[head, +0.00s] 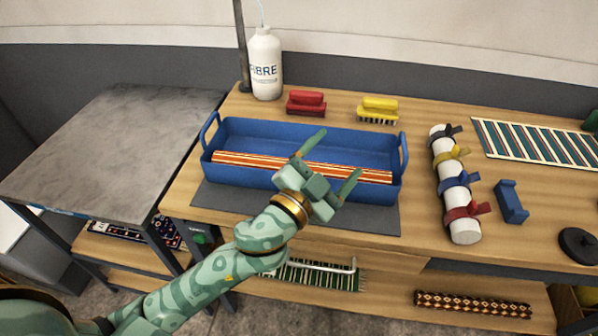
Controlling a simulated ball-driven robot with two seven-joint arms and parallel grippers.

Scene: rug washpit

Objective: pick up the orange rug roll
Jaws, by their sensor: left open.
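The orange rug roll (247,161), striped orange, red and cream, lies lengthwise in a blue tray (236,131) with a raised handle at each end. The tray stands on a dark grey mat on the wooden bench. My left gripper (339,158) is over the front of the tray with its two green fingers spread apart. They appear one on each side of the roll's middle-right part, with nothing held. The gripper hides part of the roll, and I cannot tell whether it touches it. My right gripper is not in view.
Behind the tray stand a white bottle (266,66), a red brush (306,102) and a yellow brush (378,108). To the right are a white roll with coloured straps (442,147), a blue block (511,202) and a striped rug (540,143). A grey-topped table (107,145) adjoins at left.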

